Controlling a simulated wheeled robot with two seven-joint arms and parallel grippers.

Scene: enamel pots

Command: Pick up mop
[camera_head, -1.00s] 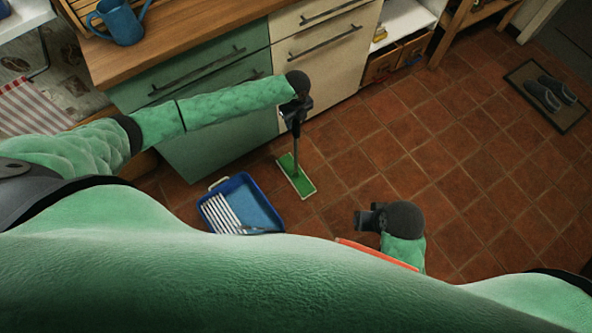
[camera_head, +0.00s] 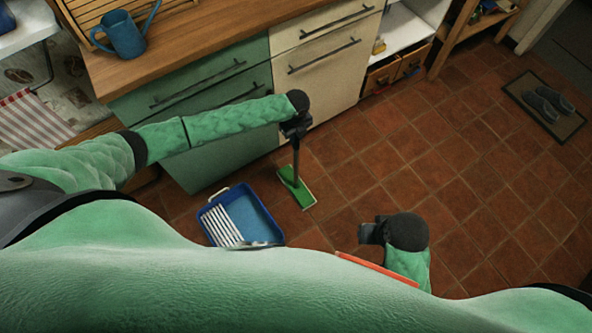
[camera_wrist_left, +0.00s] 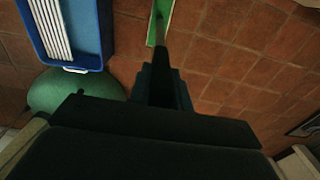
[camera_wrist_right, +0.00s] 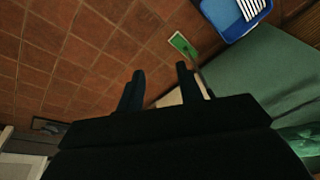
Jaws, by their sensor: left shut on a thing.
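The mop has a flat green head (camera_head: 296,188) and a thin dark upright handle (camera_head: 296,158). It stands in front of the cabinets, its head at floor level as far as I can tell. My left gripper (camera_head: 296,130) is shut on the upper part of the handle. In the left wrist view the handle (camera_wrist_left: 160,38) runs out from between the fingers to the green head. My right gripper (camera_head: 366,233) is apart from the mop, low on the right. In the right wrist view its two fingers (camera_wrist_right: 160,88) stand apart with nothing between them, and the mop head (camera_wrist_right: 182,44) shows beyond.
A blue tray (camera_head: 262,222) with white ridges lies on the floor left of the mop head. Cabinets (camera_head: 330,75) with a wooden counter stand behind. A mat (camera_head: 522,90) with slippers lies far right. The tiled floor (camera_head: 400,160) between is clear.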

